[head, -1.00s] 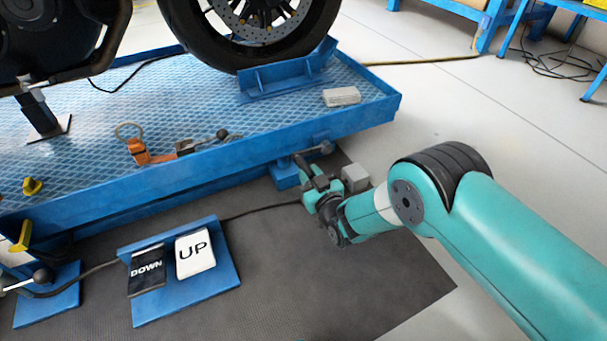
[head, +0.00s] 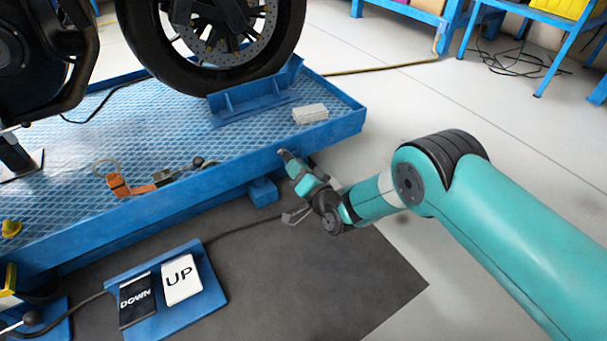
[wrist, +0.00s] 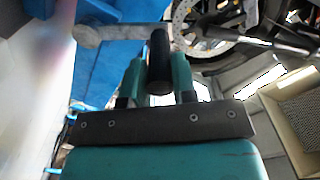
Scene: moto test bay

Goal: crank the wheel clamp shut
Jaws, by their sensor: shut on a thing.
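The wheel clamp (head: 250,100) is a blue bracket at the foot of the motorcycle's front tyre (head: 210,75), on the lift platform. My gripper (head: 292,166) is at the platform's near side edge, below the clamp. In the wrist view my gripper (wrist: 157,78) is shut on the black crank handle (wrist: 158,50), which stands between the two teal fingers. A grey crank arm (wrist: 110,32) runs left from the handle. In the head view my gripper mostly hides the crank. Whether the clamp touches the tyre all round cannot be told.
The blue lift platform (head: 330,126) carries an orange strap (head: 118,186) and a white block (head: 310,113). A pedal box with UP and DOWN pedals (head: 205,303) sits on the dark mat (head: 300,290).

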